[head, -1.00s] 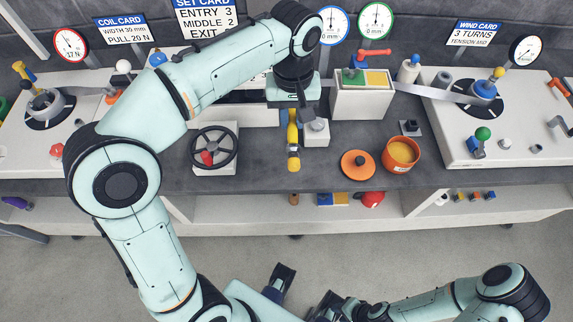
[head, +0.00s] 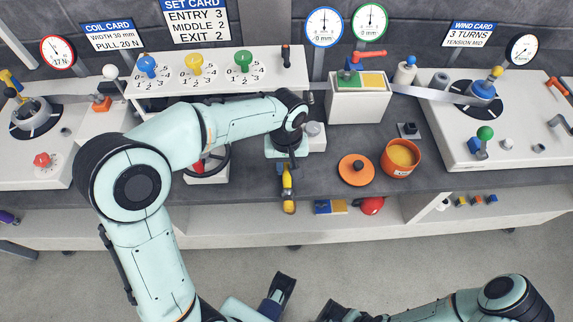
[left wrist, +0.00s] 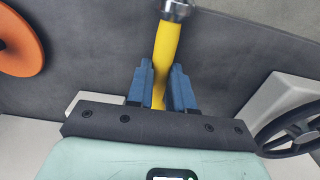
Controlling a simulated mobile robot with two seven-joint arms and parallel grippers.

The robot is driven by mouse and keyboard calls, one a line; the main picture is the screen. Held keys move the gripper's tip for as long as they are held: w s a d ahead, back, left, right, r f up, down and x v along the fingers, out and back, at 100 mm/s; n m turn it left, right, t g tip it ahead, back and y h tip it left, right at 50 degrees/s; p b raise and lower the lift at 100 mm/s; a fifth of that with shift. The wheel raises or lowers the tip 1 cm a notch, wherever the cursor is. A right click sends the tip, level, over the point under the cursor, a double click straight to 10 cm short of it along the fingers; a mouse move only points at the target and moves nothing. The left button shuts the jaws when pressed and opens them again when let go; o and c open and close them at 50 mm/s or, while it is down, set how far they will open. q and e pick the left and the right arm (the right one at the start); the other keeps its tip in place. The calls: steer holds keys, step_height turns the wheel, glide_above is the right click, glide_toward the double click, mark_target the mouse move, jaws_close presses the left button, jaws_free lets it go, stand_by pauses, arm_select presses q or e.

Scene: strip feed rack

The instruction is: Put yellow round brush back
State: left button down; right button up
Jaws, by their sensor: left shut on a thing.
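The yellow round brush (head: 287,181) is in my left gripper (head: 287,166). In the head view its yellow handle points toward the bench's front, with a grey collar and a yellowish tip at the near end. In the left wrist view the yellow handle (left wrist: 165,52) runs between the two blue fingers of the gripper (left wrist: 160,85), which are shut on it. A silver collar shows at the top edge there, and the tip is cut off.
An orange pot (head: 400,158) and an orange lid (head: 356,169) stand right of the gripper. A black handwheel (head: 213,162) is partly behind my left arm. A white box (head: 357,103) stands behind. A lower shelf holds a red round thing (head: 372,205) and a blue-yellow block (head: 330,207).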

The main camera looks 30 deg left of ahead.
mark_target(286, 168)
arm_select(q)
steer(key=shift+f, duration=0.15)
steer(key=c, duration=1)
jaws_free()
step_height(286, 168, up, 12)
steer(key=p, duration=0.2)
steer(key=shift+r, duration=0.2)
